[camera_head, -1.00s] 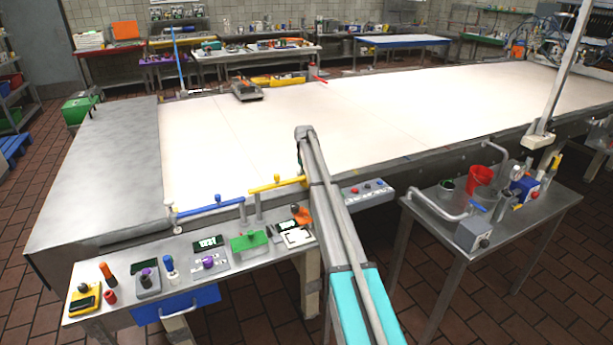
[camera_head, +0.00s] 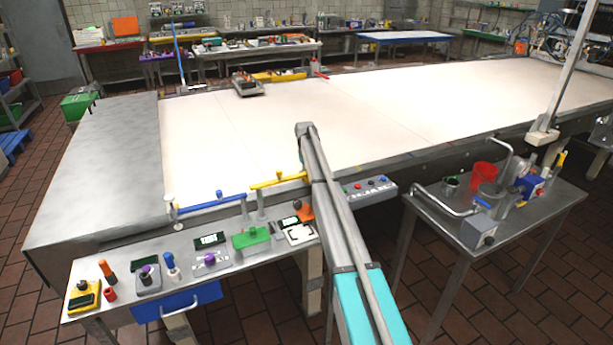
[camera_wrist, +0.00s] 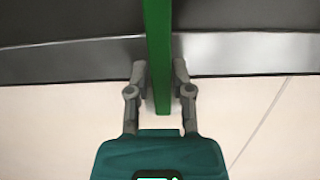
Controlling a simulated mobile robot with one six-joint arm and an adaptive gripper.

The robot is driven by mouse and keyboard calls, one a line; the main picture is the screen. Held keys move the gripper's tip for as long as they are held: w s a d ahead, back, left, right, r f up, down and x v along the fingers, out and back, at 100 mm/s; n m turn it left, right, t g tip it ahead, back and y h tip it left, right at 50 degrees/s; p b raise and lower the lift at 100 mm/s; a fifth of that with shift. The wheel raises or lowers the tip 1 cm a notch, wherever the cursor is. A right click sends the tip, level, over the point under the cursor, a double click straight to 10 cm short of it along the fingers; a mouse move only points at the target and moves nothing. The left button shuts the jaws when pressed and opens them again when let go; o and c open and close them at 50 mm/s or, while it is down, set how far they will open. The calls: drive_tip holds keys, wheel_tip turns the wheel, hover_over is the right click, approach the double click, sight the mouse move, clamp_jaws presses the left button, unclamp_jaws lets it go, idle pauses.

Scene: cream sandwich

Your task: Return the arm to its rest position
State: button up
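My arm (camera_head: 330,205) reaches up and forward from the bottom of the head view, its elbow end over the near edge of the white table (camera_head: 400,110). My gripper (camera_wrist: 160,68) is hidden behind the arm in the head view. In the wrist view its two grey fingers stand either side of a green bar (camera_wrist: 158,40), with no clear gap on either side. The bar runs out of the top of the picture. Its lower end is between the fingers, over the white surface.
A steel side table (camera_head: 130,255) with control boxes, knobs and coloured handles stands at the lower left. A smaller steel table (camera_head: 540,215) with a red cup (camera_head: 484,176) and pipes stands at the right. A tray-like tool (camera_head: 248,85) lies on the far edge. Most of the white table is clear.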

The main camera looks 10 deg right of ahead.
drive_tip(key=shift+o, duration=1.1)
drive_tip(key=shift+f, duration=0.1)
drive_tip(key=shift+o, duration=0.2)
drive_tip(key=shift+s, duration=0.15)
